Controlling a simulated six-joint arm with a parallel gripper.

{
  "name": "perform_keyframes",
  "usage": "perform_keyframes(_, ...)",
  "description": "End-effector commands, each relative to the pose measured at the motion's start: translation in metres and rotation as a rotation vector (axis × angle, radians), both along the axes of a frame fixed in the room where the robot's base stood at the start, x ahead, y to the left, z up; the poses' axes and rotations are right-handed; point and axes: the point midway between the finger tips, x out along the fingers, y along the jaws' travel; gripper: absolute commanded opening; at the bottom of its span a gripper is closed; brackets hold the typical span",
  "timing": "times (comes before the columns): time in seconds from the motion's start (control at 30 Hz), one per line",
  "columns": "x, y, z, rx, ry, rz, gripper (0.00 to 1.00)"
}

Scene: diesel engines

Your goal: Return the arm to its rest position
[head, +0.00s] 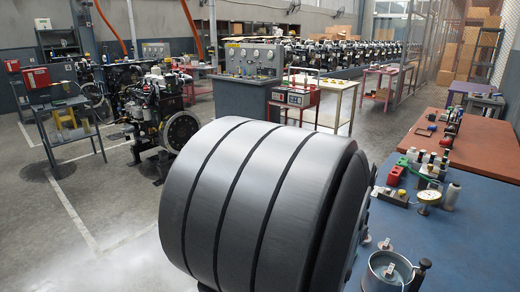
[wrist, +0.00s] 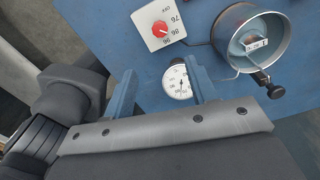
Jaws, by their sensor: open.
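My gripper (wrist: 160,66) shows in the wrist view with its two blue fingers apart. Between the fingers a round white dial gauge (wrist: 178,82) is seen beyond them on the blue bench top. I see nothing gripped, and I cannot tell how high the fingers are above the gauge. In the head view my gripper is not visible; a large dark grey ribbed arm part of mine fills the middle and hides much of the bench's left side.
The blue bench (head: 475,235) holds a metal cup (head: 388,272) with a black knob and a small gauge (head: 428,197). The wrist view shows a white box with a red knob (wrist: 160,28) beside the cup (wrist: 280,45). An engine (head: 160,110) stands on the floor at left.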

Motion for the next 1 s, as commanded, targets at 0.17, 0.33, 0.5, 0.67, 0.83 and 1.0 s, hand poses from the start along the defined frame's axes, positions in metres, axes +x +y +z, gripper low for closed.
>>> perform_keyframes(0.17, -0.001, 0.000, -0.030, 0.003, 0.004, 0.000, 0.52)
perform_keyframes(0.33, -0.001, 0.000, -0.065, 0.003, 0.004, 0.000, 0.52)
perform_keyframes(0.5, -0.001, 0.001, -0.099, 0.004, 0.005, 0.000, 0.52)
perform_keyframes(0.67, -0.001, 0.001, -0.130, 0.004, 0.005, 0.000, 0.52)
perform_keyframes(0.83, 0.000, 0.000, -0.152, 0.002, 0.003, 0.000, 0.52)
perform_keyframes(1.0, 0.000, 0.000, -0.163, 0.001, 0.002, 0.000, 0.52)
